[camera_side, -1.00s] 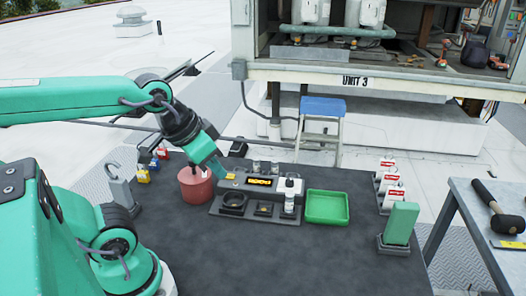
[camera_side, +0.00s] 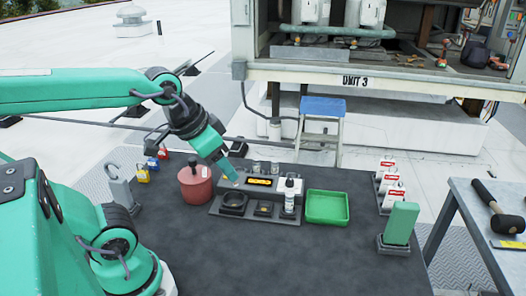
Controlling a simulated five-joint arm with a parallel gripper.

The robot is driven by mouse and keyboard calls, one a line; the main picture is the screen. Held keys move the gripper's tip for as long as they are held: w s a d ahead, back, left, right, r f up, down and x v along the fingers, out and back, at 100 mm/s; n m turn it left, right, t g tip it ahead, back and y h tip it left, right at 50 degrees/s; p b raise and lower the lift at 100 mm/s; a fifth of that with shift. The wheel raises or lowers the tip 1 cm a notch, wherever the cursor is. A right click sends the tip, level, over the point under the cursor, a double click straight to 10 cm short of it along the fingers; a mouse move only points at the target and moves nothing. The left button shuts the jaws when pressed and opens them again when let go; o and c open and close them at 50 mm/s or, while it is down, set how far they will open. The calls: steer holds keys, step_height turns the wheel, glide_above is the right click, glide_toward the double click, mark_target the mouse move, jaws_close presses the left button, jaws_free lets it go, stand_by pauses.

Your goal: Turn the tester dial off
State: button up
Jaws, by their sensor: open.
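The tester (camera_side: 288,184) is a grey-white box with a lit amber display (camera_side: 259,182), standing on the dark table. A round black part (camera_side: 233,201), which may be the dial, sits at its front left; the dial's setting is too small to read. My gripper (camera_side: 233,181) points down at the left end of the tester, just above and behind the round black part. Its fingers are small here and partly hide the tester's left end. Nothing shows held in it. I cannot tell whether it touches the tester.
A red pot (camera_side: 195,186) stands close left of the gripper. A small white bottle (camera_side: 289,196) stands at the tester's right front. A green tray (camera_side: 327,207) lies to the right, and a green block (camera_side: 401,224) stands farther right. The table's front is clear.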

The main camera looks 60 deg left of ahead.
steer(key=w+a+m+g, duration=0.1)
steer(key=w, duration=0.6)
steer(key=m+g, duration=0.4)
glide_above(290, 177)
steer(key=f, duration=1.2)
steer(key=shift+s+d, duration=0.2)
steer(key=shift+s, duration=0.05)
steer(key=shift+w+a+f, duration=0.15)
steer(key=shift+w+f, duration=0.05)
steer(key=shift+f, duration=0.1)
steer(key=shift+f, duration=0.15)
steer(key=shift+f, duration=3.8)
steer(key=c, duration=1)
